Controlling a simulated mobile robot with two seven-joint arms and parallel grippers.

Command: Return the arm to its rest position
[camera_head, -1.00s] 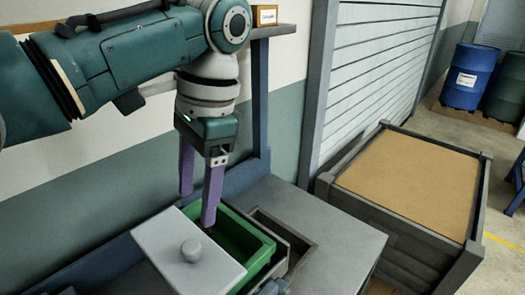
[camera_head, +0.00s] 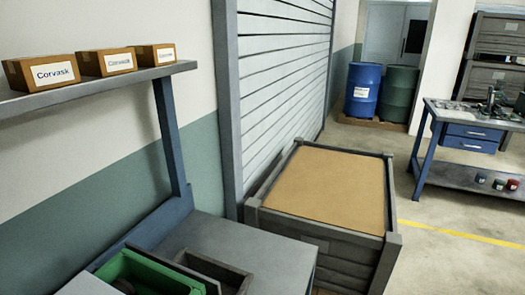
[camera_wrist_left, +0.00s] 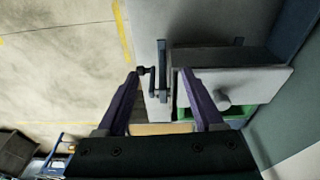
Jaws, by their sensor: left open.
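My left gripper (camera_wrist_left: 160,74) shows in the left wrist view with its two purple fingers spread apart and nothing held between them. The workbench top (camera_wrist_left: 205,25) lies beyond and below the fingers, with a dark upright bar and crank-like fixture (camera_wrist_left: 162,75) showing between the fingertips. In the head view no arm or gripper is visible. A green bin (camera_head: 160,276) stands at the bottom left on the grey workbench (camera_head: 250,245), partly cut off by the frame edge. A light grey lid with a knob (camera_wrist_left: 222,98) shows beside the right finger in the wrist view.
Several cardboard boxes (camera_head: 105,62) stand on a shelf (camera_head: 100,87) above the bench. A large crate with a tan top (camera_head: 325,188) stands right of the bench. Blue (camera_head: 363,88) and green (camera_head: 397,95) drums stand behind. Open floor (camera_head: 440,260) lies to the right.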

